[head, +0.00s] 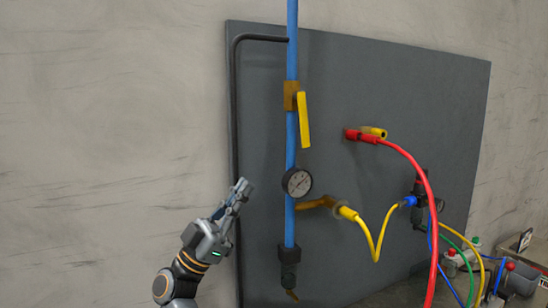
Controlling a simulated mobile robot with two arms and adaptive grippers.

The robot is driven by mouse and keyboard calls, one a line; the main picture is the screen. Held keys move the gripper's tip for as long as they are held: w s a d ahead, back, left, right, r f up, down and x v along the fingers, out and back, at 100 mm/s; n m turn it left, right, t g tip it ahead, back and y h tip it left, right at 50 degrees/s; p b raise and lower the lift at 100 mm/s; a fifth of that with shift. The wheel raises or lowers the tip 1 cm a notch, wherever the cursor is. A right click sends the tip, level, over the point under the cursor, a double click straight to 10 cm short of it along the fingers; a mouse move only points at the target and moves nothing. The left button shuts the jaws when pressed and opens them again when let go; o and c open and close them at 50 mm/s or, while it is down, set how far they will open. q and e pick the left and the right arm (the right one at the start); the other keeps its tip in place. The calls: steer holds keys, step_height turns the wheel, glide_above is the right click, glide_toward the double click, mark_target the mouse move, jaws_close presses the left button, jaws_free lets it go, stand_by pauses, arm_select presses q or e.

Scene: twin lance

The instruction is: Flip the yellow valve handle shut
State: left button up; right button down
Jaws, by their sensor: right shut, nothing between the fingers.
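The yellow valve handle (304,120) hangs down from a brass valve body (290,96) on the vertical blue pipe (291,50). It lies nearly parallel to the pipe, just to its right. My right gripper (241,188) is shut and empty. It is below and left of the handle, apart from it, left of the pipe and about level with the gauge. My left gripper is not in view.
A round pressure gauge (297,182) sits on the pipe below the valve. A black pipe (236,120) runs down the grey panel's left side. To the right, a red hose (410,165) and a yellow hose (372,245) hang in front of the panel (400,80).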

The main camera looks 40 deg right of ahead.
steer(key=a+r+n+t+y+b, duration=0.1)
steer(key=r+n+y+b, duration=0.2)
steer(key=n, duration=0.8)
steer(key=w+a+r+n+t+y+b, duration=0.1)
steer(key=r+n+y+b, duration=0.3)
steer(key=n, duration=0.6)
steer(key=shift+a+r+n+t+y, duration=0.4)
steer(key=shift+a+t, duration=0.4)
steer(key=shift+d, duration=0.1)
